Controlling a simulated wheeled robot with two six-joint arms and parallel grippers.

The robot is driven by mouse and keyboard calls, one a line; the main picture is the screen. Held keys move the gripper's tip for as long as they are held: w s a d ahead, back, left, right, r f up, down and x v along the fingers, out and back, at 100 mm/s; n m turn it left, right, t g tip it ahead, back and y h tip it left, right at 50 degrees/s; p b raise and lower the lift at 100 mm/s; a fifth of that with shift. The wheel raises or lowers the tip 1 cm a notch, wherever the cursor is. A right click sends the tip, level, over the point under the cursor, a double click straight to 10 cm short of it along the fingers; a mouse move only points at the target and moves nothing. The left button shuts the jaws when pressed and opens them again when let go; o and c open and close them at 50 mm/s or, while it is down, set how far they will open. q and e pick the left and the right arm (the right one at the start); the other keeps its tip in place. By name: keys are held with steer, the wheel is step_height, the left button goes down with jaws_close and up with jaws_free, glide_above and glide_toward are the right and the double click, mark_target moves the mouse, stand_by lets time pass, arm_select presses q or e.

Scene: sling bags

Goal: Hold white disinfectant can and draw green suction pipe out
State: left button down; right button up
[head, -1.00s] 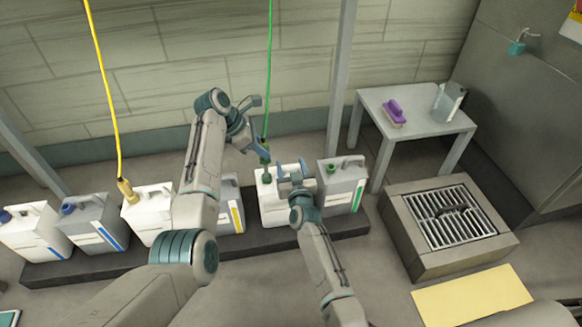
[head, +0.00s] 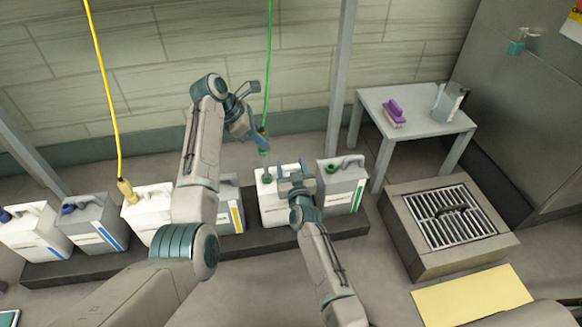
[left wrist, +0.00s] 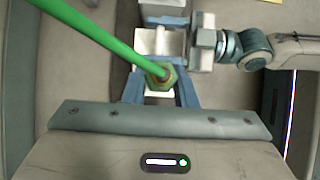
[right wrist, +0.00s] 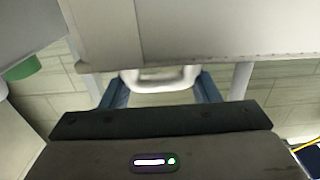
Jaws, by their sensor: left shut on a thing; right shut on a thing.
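The green suction pipe (head: 268,65) hangs down from above. My left gripper (head: 263,146) is shut on its lower fitting, a green nut (left wrist: 160,77) in the left wrist view. The fitting is above the can's mouth; whether the pipe's lower end is still inside is unclear.
Several other cans stand in the row, one with a yellow pipe (head: 108,90). A grey table (head: 420,115) with a purple brush (head: 394,112) and a clear jug (head: 449,101) stands right. A floor grate (head: 452,217) and yellow mat (head: 472,295) lie at front right.

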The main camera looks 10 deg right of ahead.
arm_select(q)
steer(key=shift+r, duration=5.5)
steer(key=shift+r, duration=0.1)
step_height(320, 180, up, 4)
steer(key=shift+f, duration=0.1)
arm_select(e)
steer(key=o, duration=1.3)
steer(key=shift+c, duration=0.2)
steer(key=shift+s, duration=0.1)
steer(key=s, duration=1.1)
steer(key=shift+s, duration=0.4)
